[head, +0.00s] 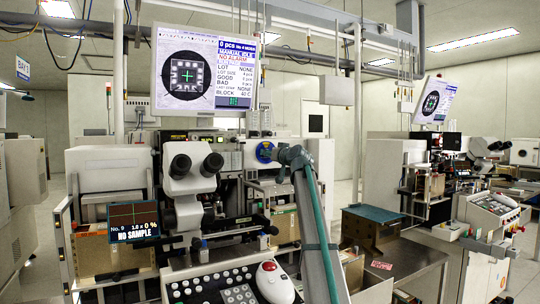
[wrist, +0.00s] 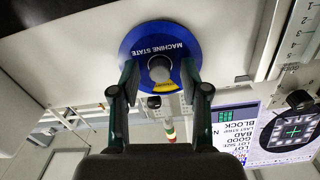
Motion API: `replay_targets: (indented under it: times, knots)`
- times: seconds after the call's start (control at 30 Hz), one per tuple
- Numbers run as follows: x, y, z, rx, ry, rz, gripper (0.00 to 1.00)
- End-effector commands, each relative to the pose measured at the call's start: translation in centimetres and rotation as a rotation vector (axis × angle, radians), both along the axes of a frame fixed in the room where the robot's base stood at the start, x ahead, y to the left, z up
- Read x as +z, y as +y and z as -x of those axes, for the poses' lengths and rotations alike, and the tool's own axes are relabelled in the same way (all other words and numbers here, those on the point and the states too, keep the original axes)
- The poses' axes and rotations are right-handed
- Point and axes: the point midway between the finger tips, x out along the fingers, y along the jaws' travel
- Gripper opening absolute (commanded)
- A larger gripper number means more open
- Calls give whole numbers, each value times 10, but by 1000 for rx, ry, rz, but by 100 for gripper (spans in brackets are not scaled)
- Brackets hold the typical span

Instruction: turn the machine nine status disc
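The status disc is a round blue plate (wrist: 133,45) marked "MACHINE STATE", with a grey knob (wrist: 159,68) at its centre and a yellow patch beside the knob. It fills the upper middle of the wrist view, where its lettering appears upside down. In the head view the blue disc (head: 265,152) is on the machine front right of the microscope, partly hidden by my arm. My gripper (wrist: 160,74) is open, one finger on each side of the knob, with visible gaps. Whether the fingertips touch the disc face I cannot tell.
A white microscope (head: 190,180) stands left of the disc. A small "No. 9" screen (head: 133,222) reads "NO SAMPLE", and a large monitor (head: 203,72) hangs above. A brown box (head: 368,228) stands at right.

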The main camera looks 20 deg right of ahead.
Motion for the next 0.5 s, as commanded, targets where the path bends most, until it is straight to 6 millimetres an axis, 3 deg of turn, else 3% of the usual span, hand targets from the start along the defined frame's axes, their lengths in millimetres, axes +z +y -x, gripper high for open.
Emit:
replay_targets:
  times: [0.3, 0.5]
  knots:
    - [0, 0, 1, 0, -1, 0, 47]
    - [0, -1, 15, 0, -1, 0, 47]
